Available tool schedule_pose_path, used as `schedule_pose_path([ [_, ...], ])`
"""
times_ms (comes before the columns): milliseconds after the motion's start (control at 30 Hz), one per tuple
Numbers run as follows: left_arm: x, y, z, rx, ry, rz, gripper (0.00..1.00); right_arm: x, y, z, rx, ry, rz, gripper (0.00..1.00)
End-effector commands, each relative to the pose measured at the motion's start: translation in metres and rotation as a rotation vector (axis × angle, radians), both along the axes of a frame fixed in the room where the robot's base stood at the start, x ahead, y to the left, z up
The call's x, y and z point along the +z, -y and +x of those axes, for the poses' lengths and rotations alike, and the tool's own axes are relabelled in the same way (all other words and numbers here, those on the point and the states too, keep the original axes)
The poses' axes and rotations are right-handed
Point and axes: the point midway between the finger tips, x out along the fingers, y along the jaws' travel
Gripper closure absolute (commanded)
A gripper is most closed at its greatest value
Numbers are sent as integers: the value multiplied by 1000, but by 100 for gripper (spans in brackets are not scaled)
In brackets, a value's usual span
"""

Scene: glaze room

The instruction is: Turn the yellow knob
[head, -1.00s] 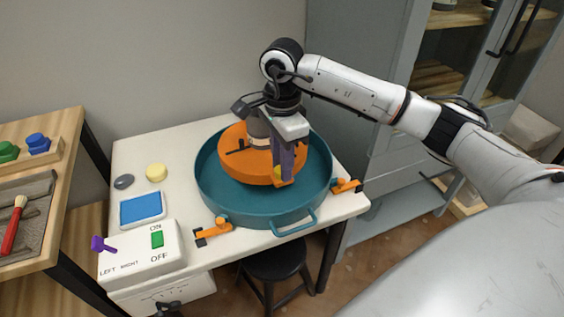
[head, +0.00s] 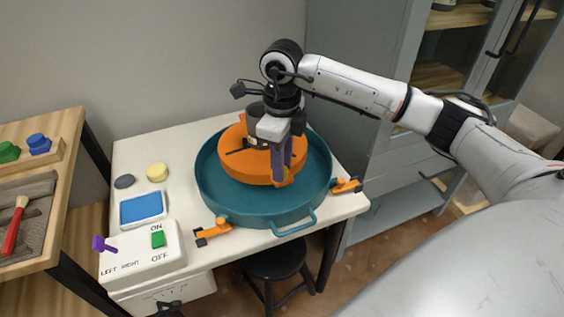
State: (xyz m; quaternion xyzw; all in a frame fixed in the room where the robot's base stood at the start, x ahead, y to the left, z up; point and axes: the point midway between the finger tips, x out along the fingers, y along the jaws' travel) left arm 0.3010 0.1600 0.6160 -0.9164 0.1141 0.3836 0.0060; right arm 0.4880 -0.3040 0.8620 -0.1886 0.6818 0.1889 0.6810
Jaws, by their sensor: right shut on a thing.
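An orange round wheel head (head: 231,166) sits inside a teal basin (head: 206,185) on the white table. A small yellow piece (head: 288,173), seemingly the yellow knob, shows at its front right edge above an orange tab. My right gripper (head: 281,177) reaches down from above and is shut on it; the fingers hide most of it. A grey-brown cylindrical thing stands at the wheel's middle, partly hidden by my gripper. My left gripper is not in view.
A white control box (head: 142,255) with a purple lever (head: 103,244) and a green switch (head: 158,239) stands at the table's front left. A blue pad (head: 142,207), a pale yellow disc (head: 157,172) and a grey disc (head: 124,181) lie behind it. Orange clamps (head: 213,231) flank the basin.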

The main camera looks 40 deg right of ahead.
Motion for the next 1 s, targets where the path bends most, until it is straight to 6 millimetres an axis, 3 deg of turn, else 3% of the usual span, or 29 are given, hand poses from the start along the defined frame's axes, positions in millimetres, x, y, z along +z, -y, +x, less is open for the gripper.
schedule_pose_path([
  [300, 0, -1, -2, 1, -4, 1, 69, 1, 1, 1, -108, 5, -1, 98],
  [800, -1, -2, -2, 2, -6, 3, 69, 1, 1, 1, -124, 6, 0, 98],
  [833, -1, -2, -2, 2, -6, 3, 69, 1, 1, 1, -124, 6, 0, 72],
  [933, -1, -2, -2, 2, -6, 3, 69, 1, 0, 1, -123, 4, 0, 57],
  [1000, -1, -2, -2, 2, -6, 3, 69, 1, 0, 1, -123, 4, 0, 57],
])
